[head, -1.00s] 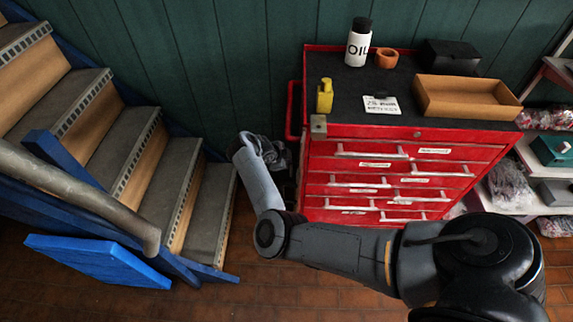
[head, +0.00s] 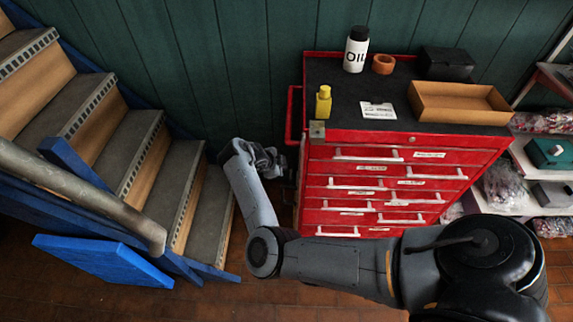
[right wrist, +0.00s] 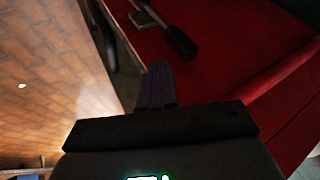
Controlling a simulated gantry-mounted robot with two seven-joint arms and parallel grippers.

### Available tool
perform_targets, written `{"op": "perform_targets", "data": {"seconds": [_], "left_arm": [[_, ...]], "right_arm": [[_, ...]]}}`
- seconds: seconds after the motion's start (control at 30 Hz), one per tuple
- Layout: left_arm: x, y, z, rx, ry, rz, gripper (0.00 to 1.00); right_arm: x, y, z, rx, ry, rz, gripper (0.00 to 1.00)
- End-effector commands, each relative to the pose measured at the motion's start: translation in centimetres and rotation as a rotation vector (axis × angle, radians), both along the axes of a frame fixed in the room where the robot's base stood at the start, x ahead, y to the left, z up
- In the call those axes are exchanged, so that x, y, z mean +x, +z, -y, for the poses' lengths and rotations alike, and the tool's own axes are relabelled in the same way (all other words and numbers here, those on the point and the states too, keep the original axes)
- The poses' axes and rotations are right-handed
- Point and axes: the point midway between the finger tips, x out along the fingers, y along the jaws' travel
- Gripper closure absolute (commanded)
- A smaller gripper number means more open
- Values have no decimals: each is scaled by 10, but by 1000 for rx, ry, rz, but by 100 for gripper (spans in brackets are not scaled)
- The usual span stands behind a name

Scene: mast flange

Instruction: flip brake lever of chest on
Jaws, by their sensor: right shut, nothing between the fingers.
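The red chest (head: 345,138) stands against the green wall in the head view, its drawers facing forward. My right gripper (head: 272,160) is beside the chest's left side, low down, partly hidden by my own wrist. In the right wrist view my gripper's fingers (right wrist: 157,85) are shut together and empty, in front of the chest's red side panel (right wrist: 235,50). The lever (right wrist: 178,38), with a dark grip, shows on that panel just beyond and right of the fingertips, apart from them in the picture. The lever is hidden in the head view. My left gripper is out of view.
A red side handle (head: 293,115) sticks out left of the chest. Stairs (head: 170,190) and a blue panel (head: 100,262) are at left.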

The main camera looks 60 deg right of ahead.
Motion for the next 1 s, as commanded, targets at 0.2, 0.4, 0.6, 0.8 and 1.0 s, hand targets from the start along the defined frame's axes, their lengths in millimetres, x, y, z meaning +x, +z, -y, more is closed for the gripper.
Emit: {"op": "perform_targets", "data": {"seconds": [0.2, 0.4, 0.6, 0.8, 1.0], "left_arm": [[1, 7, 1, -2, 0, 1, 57], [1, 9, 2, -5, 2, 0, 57], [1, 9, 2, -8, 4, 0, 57], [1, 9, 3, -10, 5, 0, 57], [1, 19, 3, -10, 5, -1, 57]], "right_arm": [[6, 32, -18, -1, 0, 2, 100], [8, 46, -26, -1, 0, 0, 100], [9, 49, -28, 0, 0, 0, 100], [9, 49, -28, 0, 0, 0, 100], [4, 47, -27, 0, 0, -3, 100]]}}
